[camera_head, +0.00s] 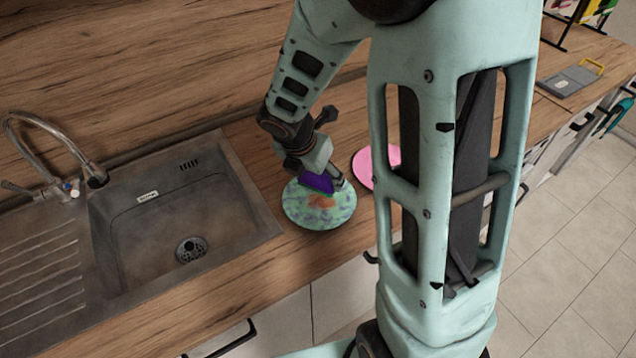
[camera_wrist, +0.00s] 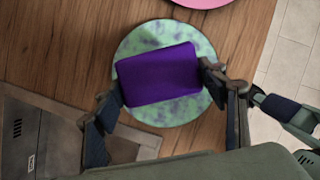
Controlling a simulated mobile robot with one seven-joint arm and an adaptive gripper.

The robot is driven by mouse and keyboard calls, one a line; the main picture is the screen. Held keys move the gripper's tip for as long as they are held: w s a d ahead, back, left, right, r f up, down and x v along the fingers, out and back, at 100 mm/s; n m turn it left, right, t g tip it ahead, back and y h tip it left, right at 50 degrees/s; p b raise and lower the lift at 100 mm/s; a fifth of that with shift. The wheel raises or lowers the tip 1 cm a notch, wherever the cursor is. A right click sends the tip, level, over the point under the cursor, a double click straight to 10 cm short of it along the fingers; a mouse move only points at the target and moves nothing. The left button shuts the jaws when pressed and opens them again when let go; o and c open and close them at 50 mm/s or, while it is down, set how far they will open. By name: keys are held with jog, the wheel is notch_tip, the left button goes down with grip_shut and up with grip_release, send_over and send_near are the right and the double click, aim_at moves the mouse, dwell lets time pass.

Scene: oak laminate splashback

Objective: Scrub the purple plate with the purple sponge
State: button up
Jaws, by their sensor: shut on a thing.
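The plate (camera_head: 300,213) is mottled green and purple and lies on the wooden counter to the right of the sink. A reddish-brown stain shows on its middle in the head view. It also shows in the wrist view (camera_wrist: 145,42). My gripper (camera_wrist: 163,88) is shut on the purple sponge (camera_wrist: 158,72), with one finger at each short side. The sponge (camera_head: 316,182) is over the plate's middle and hides much of it in the wrist view. I cannot tell whether the sponge touches the plate.
A pink plate (camera_head: 364,167) lies just right of the green plate, partly hidden by my arm. The sink (camera_head: 185,222) with its tap (camera_head: 62,138) is on the left. A grey board-like item (camera_head: 569,80) and a rack (camera_head: 590,12) stand far right. The counter's front edge is close to the plate.

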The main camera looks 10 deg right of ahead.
jog(key=shift+f+b, duration=2.2)
jog(key=shift+f, duration=0.3)
jog(key=shift+f+b, duration=0.6)
jog(key=shift+f, duration=0.2)
jog(key=shift+s+a, duration=0.1)
jog(key=shift+s+a, duration=0.3)
jog(key=shift+s, duration=0.05)
jog(key=shift+w+d, duration=0.1)
jog(key=shift+d, duration=0.05)
